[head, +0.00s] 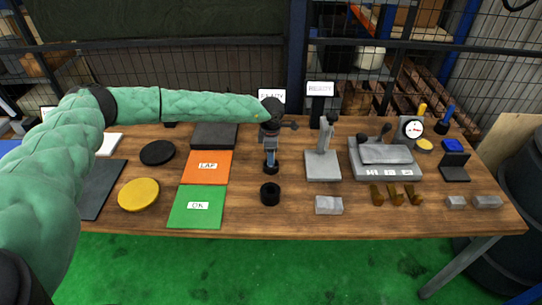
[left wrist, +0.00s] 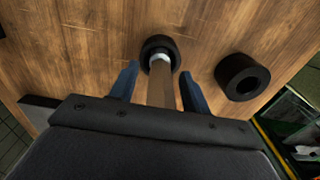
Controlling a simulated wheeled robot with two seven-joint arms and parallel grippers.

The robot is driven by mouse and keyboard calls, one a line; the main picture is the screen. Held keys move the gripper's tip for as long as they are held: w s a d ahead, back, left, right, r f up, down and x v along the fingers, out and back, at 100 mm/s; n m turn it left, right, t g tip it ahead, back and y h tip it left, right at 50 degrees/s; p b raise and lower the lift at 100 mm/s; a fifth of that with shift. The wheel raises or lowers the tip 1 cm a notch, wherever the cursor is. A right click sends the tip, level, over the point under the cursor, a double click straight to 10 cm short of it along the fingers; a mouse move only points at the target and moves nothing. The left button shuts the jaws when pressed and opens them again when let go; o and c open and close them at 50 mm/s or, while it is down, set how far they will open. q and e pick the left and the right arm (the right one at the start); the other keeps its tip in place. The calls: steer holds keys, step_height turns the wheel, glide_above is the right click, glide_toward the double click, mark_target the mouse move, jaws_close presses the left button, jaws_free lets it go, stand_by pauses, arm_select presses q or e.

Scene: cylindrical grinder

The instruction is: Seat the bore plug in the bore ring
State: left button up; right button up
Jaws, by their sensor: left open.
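The bore plug (left wrist: 160,88) shows in the left wrist view as a brown handle with a pale collar, standing upright in or on a round black base (left wrist: 158,45). My left gripper (left wrist: 160,84) is open, with one blue finger on each side of the handle and gaps visible. In the head view my left gripper (head: 271,155) points down over the black base (head: 271,169) and hides most of the plug. The bore ring (head: 270,193), black with an open hole, sits nearer the table's front edge; it also shows in the left wrist view (left wrist: 243,77). My right gripper is out of view.
Green (head: 197,214) and orange (head: 206,174) mats lie left of the ring. A grey stand (head: 323,166) and a small grey block (head: 328,205) are on the right. Behind the gripper stand white signs (head: 320,88). Bare wood surrounds the ring.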

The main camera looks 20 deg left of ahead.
arm_select(q)
steer(key=shift+f, duration=0.3)
jaws_close()
steer(key=shift+r, duration=0.15)
